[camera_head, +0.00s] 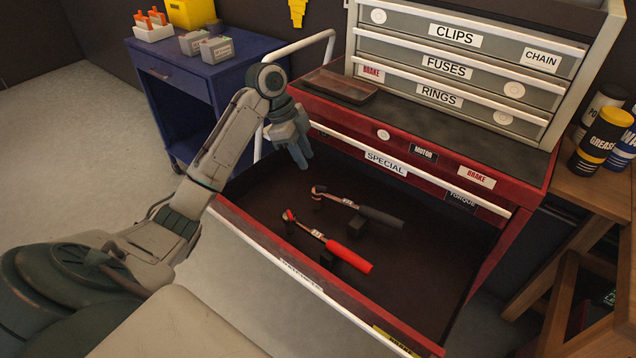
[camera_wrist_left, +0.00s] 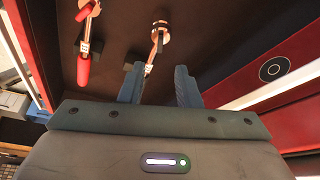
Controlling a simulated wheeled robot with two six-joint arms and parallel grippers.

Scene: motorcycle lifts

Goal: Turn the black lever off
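The only black lever-like thing I can make out is a black-handled wrench (camera_head: 382,216) in the open red drawer. It lies on dark stands, its small round head towards the left. A red-handled wrench (camera_head: 348,256) lies in front of it. My left gripper (camera_head: 303,158) points down near the drawer's back left, beyond the black wrench's head and apart from it. In the left wrist view, its two fingers (camera_wrist_left: 158,88) are parted and nothing is held between them. The black wrench's head and shaft (camera_wrist_left: 160,35) show past the fingers; its handle is hidden there. My right gripper is not in view.
The open drawer's front edge (camera_head: 290,273) runs between my body and the wrenches. A grey drawer unit (camera_head: 455,65) stands on the red cabinet behind. A blue cart (camera_head: 200,75) is at the back left. Cans (camera_head: 600,140) stand on a wooden bench at right.

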